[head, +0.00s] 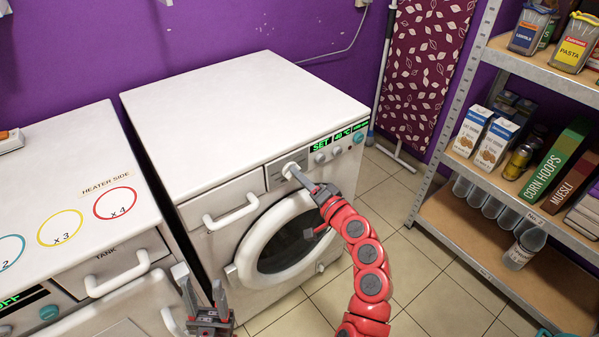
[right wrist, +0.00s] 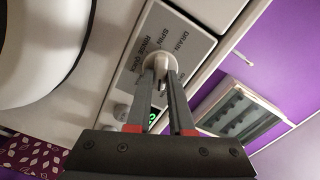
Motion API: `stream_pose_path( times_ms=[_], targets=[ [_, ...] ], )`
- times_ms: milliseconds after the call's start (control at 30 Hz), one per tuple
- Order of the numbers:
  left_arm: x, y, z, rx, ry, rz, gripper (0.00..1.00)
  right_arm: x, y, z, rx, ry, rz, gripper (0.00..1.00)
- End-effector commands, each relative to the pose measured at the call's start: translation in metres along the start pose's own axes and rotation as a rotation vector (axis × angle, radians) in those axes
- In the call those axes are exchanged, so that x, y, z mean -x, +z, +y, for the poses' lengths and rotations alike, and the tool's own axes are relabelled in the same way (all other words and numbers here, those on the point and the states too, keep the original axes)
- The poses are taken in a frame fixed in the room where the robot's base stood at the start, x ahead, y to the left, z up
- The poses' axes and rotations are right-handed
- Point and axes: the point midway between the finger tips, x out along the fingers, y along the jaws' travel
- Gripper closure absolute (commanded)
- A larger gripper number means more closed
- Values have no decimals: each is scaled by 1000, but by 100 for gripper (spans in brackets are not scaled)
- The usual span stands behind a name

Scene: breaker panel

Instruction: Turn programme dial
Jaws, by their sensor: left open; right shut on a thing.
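The white programme dial (head: 291,169) is on the front panel of the washing machine (head: 240,110). In the right wrist view the dial (right wrist: 166,62) has printed labels beside it, among them DRAIN, SPIN and RINSE. My right gripper (head: 302,178) is shut on the dial, its fingertips (right wrist: 164,74) on either side of it. The fingers hide part of the dial, and its pointer cannot be made out. My left gripper (head: 205,306) is open and empty, low in front of the machines, away from the dial.
A green display (head: 338,136) reading SET, small knobs and a teal button (head: 359,137) lie right of the dial. The drawer handle (head: 231,212) and round door (head: 290,235) are close by. A shelf rack (head: 465,95) with food stands at the right. Tiled floor (head: 420,270) is clear.

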Motion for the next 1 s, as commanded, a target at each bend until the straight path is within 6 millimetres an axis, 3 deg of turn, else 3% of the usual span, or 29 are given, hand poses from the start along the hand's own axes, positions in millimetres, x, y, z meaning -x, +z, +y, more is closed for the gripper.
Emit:
stream_pose_path(
  times_ms=[400, 1000],
  targets=[
    [-14, -2, -1, 0, 0, 0, 50, 1, -2, 0, -213, 0, 2, 100],
    [-16, -3, -1, 0, 0, 0, 50, 0, -1, 1, -252, 0, 3, 100]
  ],
)
